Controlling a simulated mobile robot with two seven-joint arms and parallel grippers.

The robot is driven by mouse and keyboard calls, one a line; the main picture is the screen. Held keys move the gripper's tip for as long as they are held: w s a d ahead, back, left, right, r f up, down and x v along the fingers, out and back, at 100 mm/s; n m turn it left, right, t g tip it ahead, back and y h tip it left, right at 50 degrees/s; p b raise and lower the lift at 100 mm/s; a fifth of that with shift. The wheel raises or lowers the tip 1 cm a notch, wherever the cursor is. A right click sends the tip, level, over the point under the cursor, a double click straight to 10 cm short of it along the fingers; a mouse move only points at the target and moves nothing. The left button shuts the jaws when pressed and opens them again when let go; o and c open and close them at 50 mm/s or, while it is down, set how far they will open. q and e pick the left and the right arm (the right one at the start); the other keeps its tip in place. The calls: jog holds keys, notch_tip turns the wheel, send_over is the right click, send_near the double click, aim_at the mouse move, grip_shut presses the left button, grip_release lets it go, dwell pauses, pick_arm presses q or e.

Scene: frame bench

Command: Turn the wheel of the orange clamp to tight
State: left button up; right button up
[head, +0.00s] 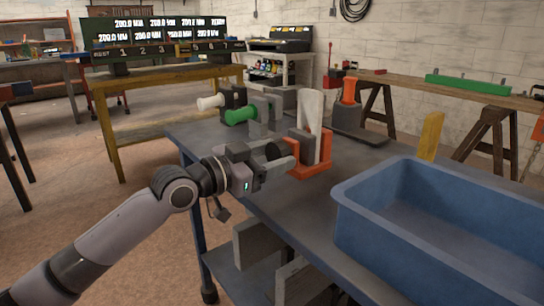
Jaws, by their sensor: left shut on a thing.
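The orange clamp (316,170) stands on the dark bench top near its left edge, in the middle of the head view. A pale upright board (309,108) and a grey block rise between its jaws. The dark round wheel (273,151) is on the clamp's left side. My left gripper (280,155) reaches in from the left and is shut on the wheel, with its fingers partly hiding it. I cannot tell how far the wheel is turned. My right gripper is out of view.
A large blue bin (440,235) fills the right of the bench (300,205). A green handle (240,116) and a white handle (210,102) stick out behind my gripper. A yellow block (430,136) stands behind the bin. Bare bench top lies between clamp and bin.

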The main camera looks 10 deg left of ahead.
pick_arm(q)
jog(key=shift+m, duration=1.1)
jog(key=shift+f, duration=0.1)
jog(key=o, duration=1.1)
jog(key=shift+c, duration=0.2)
jog(key=shift+p+v, duration=0.75)
jog(key=shift+v, duration=2.85)
